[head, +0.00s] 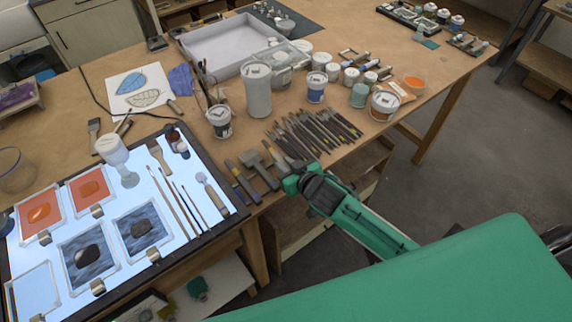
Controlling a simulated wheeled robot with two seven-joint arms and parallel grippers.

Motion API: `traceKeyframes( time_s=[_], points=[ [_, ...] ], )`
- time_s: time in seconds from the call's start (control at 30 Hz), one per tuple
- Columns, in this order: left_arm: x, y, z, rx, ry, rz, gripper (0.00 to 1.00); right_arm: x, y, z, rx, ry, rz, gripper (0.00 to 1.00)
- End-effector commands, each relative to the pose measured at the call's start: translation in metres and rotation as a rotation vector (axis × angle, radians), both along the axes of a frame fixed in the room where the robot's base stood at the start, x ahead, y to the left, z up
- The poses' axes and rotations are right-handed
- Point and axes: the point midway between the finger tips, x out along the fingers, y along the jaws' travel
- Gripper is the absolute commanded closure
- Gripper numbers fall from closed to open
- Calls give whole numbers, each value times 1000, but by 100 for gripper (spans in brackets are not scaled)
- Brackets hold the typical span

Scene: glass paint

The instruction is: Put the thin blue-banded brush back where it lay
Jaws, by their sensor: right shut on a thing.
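My right gripper (294,181) is at the table's front edge, by the near end of a row of dark-handled brushes and tools (312,132). It is shut on a thin thing, taken to be the thin blue-banded brush. The jaws hide most of it, and no blue band can be made out. Several thin brushes (186,203) lie side by side on the lit panel (222,212), left of the gripper. My left gripper is not in view.
Flat tools with wide heads (258,170) lie just left of my right gripper. Jars and pots, including a tall pale jar (258,92), stand behind the row. Framed glass pieces (140,228) lie on the panel's left. Bare wood shows around (350,155).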

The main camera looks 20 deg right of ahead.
Motion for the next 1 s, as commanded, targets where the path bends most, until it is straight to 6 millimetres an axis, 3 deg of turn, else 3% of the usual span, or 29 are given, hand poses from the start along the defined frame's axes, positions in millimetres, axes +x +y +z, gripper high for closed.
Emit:
traceKeyframes(
  time_s=[0.6, 0.63, 0.73, 1.0],
  points=[
    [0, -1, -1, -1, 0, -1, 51, 0, 0, -6, 0, 1, -1, 100],
    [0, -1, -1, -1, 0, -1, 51, 0, 0, -6, -1, 1, -1, 75],
    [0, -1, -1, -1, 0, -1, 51, 0, 0, -6, 0, 0, 0, 55],
    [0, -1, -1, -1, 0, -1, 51, 0, 0, -6, 0, 1, 0, 55]
  ],
)
